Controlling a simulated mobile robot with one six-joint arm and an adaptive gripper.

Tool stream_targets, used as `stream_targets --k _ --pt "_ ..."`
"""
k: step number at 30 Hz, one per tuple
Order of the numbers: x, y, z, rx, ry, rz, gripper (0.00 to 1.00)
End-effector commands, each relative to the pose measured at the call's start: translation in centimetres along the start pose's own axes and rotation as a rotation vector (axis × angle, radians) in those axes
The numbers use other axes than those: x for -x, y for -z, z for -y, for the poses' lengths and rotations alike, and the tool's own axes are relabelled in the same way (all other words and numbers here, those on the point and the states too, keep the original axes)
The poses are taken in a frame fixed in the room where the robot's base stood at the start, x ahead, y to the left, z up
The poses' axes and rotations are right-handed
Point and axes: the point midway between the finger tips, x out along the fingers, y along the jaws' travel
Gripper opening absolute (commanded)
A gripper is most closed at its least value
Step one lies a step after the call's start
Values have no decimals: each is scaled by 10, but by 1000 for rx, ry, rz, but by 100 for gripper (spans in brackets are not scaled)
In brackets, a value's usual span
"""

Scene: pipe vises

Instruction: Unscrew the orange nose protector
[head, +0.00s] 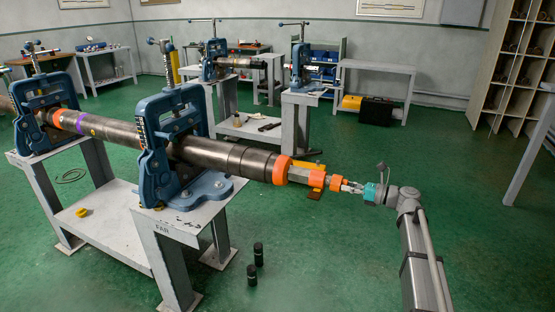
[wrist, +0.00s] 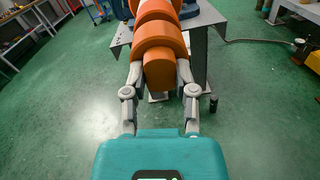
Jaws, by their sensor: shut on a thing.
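The orange nose protector (head: 317,179) is at the right end of the long dark pipe (head: 215,153) in the head view, past a bare metal section. In the wrist view the orange nose protector (wrist: 160,40) is stepped, with a wide drum and a narrower end block facing me. My gripper (head: 342,185) comes in from the right, in line with the pipe. In the wrist view my gripper (wrist: 160,72) has one finger on each side of the narrow end block and is shut on it. The finger pads' inner faces are hidden.
Blue vises (head: 180,145) on grey stands (head: 185,228) hold the pipe. Another vise station (head: 302,70) is behind. Open floor lies below and right of my arm.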

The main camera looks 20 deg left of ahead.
Motion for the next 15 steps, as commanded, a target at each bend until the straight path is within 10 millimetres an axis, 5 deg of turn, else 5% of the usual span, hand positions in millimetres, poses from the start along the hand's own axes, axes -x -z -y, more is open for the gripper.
stream_targets --k 15 --pt "0 0 1 392 3 16 0"
